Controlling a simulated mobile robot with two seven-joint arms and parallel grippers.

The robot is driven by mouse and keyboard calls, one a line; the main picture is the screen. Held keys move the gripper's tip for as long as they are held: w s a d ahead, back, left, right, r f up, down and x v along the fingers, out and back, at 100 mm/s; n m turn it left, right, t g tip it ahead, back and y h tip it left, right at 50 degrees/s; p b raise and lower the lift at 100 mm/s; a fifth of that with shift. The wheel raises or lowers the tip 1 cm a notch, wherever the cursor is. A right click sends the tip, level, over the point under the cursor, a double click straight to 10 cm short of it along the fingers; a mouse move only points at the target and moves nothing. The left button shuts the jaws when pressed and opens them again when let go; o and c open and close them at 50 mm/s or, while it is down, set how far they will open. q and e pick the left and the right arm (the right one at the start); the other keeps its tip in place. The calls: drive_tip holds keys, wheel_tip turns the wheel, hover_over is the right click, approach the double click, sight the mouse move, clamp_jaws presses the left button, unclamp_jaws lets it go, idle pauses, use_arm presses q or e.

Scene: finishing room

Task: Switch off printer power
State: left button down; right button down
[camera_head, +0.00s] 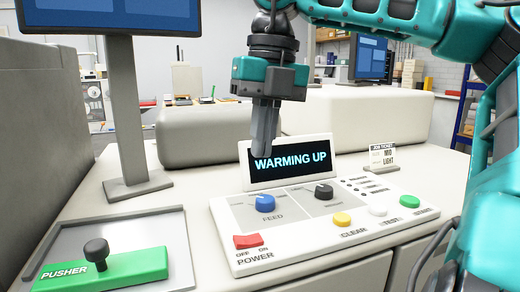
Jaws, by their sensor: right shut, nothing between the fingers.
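The printer's control panel (300,244) lies on the white machine top in the head view. Its red power rocker switch (248,240) sits at the panel's lower left, above the words OFF, ON and POWER. The small display (290,162) behind the panel reads WARMING UP. My right gripper (264,148) points down with its fingers shut and empty, in front of the display's left part and above the blue FEED knob. It is apart from the switch. My left gripper is not in view.
The panel also carries a blue knob (265,203), a black knob (324,191) and yellow (342,219), white (378,210) and green (409,201) buttons. A green PUSHER block (120,270) with a black knob stands left. A monitor stand (125,110) rises behind it.

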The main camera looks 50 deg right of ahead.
drive_tip(key=w+a+b, duration=0.1)
drive_tip(key=b, duration=0.1)
drive_tip(key=shift+r+b, duration=0.15)
drive_tip(key=shift+b, duration=0.15)
drive_tip(key=b, duration=0.2)
approach(241, 238)
drive_tip(key=f, duration=0.5)
drive_tip(key=shift+a+f, duration=0.2)
drive_tip(key=shift+a, duration=0.1)
drive_tip(key=shift+w+f, duration=0.1)
drive_tip(key=shift+f, duration=0.6)
